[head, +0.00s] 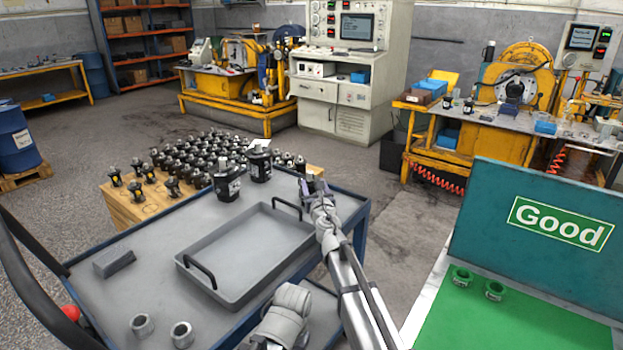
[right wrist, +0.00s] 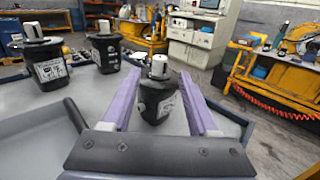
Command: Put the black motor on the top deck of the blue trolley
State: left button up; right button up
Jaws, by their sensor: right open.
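The blue trolley (head: 155,245) has a grey top deck. Two black motors (head: 227,183) (head: 259,164) stand upright at its far side; both show at left in the right wrist view (right wrist: 42,68) (right wrist: 105,52). A third black motor (right wrist: 157,98) with a pale cap stands between the purple fingers of my right gripper (right wrist: 160,112), near the deck's far right corner. The fingers are open, one on each side of it. In the head view my right gripper (head: 311,187) covers most of that motor.
A grey tray (head: 245,262) with black handles takes the middle of the deck. A green "Good" station (head: 550,320) is at right.

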jog(key=s, duration=0.4)
jog(key=shift+d, duration=0.3)
jog(key=s+d+m+g+h+p, duration=0.3)
jog(key=s+d+m+h+p, duration=0.25)
jog(key=m, duration=0.55)
jog(key=s+d+m+g+h+p, duration=0.2)
jog(key=s+d+m+g+p, duration=0.3)
jog(key=s+m, duration=0.4)
jog(key=s+a+f+m+g+y+p, duration=0.1)
jog(key=s+a+m+g+p, duration=0.2)
jog(key=s+m, duration=0.4)
jog(key=s+a+f+m+g+y+p, duration=0.1)
jog(key=s+m+g+p, duration=0.4)
jog(key=s, duration=1.3)
jog(key=shift+s+a+f+m+g+y+p, duration=0.35)
jog(key=shift+a+m+g+y, duration=0.4)
jog(key=shift+a+m+g, duration=0.2)
